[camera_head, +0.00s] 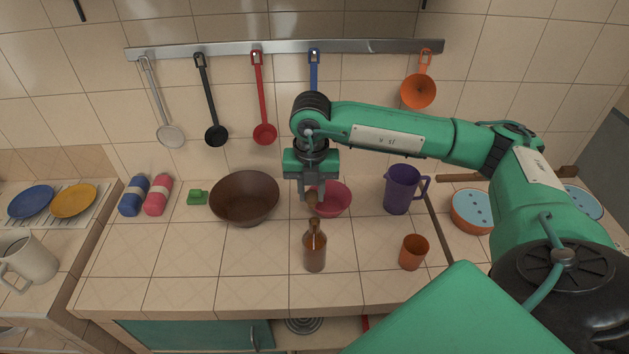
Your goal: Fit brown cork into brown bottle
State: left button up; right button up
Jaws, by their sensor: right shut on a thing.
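The brown bottle (314,252) stands upright on the tiled counter, near the middle of the head view. My right gripper (312,194) points down above it and is shut on the brown cork (312,205). The cork hangs just over the bottle's neck. From this angle I cannot tell whether the cork touches the bottle's mouth or is still apart from it. My left gripper is not in view.
A pink bowl (335,200) sits behind the gripper, with a brown bowl (245,199) to its left. An orange cup (413,252) and a purple pitcher (402,190) stand to the right. The counter left of the bottle (220,262) is clear.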

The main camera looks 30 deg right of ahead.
jog(key=m, duration=0.3)
jog(key=shift+d+r+m, duration=0.3)
jog(key=shift+d+r, duration=0.05)
jog(key=shift+d, duration=0.05)
jog(key=shift+f+b, duration=0.25)
jog(key=shift+b, duration=0.05)
jog(key=shift+f+b, duration=2.35)
jog(key=shift+f, duration=0.3)
jog(key=shift+f+b, duration=0.4)
jog(key=shift+b, duration=0.35)
jog(key=shift+f+b, duration=1.2)
jog(key=shift+b, duration=0.35)
dwell(0.9)
dwell(0.3)
